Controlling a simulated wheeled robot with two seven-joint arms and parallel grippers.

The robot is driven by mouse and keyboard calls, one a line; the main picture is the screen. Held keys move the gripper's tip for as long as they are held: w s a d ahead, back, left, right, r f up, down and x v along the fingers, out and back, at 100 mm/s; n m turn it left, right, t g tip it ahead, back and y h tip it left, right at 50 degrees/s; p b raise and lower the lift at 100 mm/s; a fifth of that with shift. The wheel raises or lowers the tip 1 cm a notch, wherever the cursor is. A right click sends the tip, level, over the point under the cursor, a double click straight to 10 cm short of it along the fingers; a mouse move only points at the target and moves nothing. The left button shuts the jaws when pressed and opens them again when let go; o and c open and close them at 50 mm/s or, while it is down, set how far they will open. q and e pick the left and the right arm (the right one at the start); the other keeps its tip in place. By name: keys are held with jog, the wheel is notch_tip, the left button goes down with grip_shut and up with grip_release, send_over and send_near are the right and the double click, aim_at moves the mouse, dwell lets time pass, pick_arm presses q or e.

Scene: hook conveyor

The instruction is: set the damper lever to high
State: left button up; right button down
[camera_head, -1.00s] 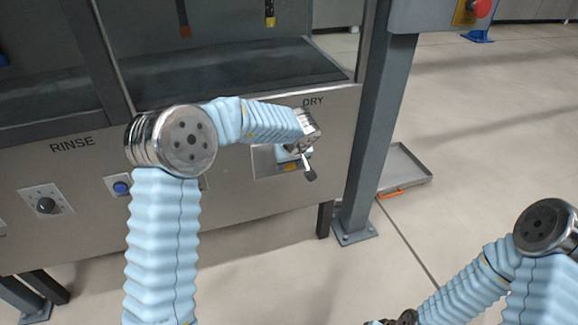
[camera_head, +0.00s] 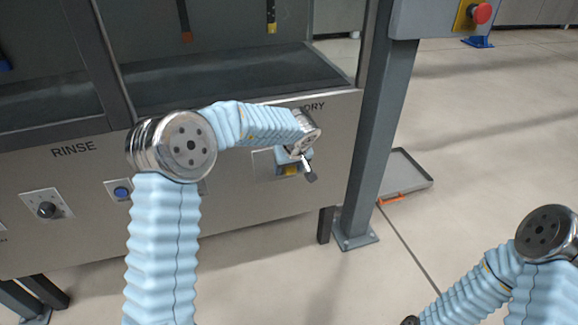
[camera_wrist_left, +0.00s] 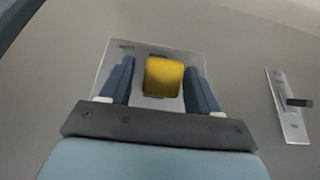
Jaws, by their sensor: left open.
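A yellow block-like handle (camera_wrist_left: 163,77) stands out from a pale plate (camera_wrist_left: 140,48) on the machine front in the left wrist view. It seems to be the damper lever, but the plate's marks are too blurred to read. My left gripper (camera_wrist_left: 160,88) is open, its two dark blue fingers on either side of the handle, with a gap visible at least on the left. In the head view my left gripper (camera_head: 292,160) is at the panel below the DRY label, and the yellow handle (camera_head: 290,170) shows partly beneath it.
A second plate with a dark lever (camera_wrist_left: 298,103) is to the right in the wrist view; its black end (camera_head: 310,176) shows beside my gripper. A grey post (camera_head: 375,130) stands to the right. A tray (camera_head: 405,170) lies on the floor behind it.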

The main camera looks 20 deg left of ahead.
pick_arm(q)
jog(key=v, duration=1.3)
jog(key=shift+r, duration=0.35)
jog(key=shift+s+d, duration=0.1)
jog(key=shift+s, duration=0.1)
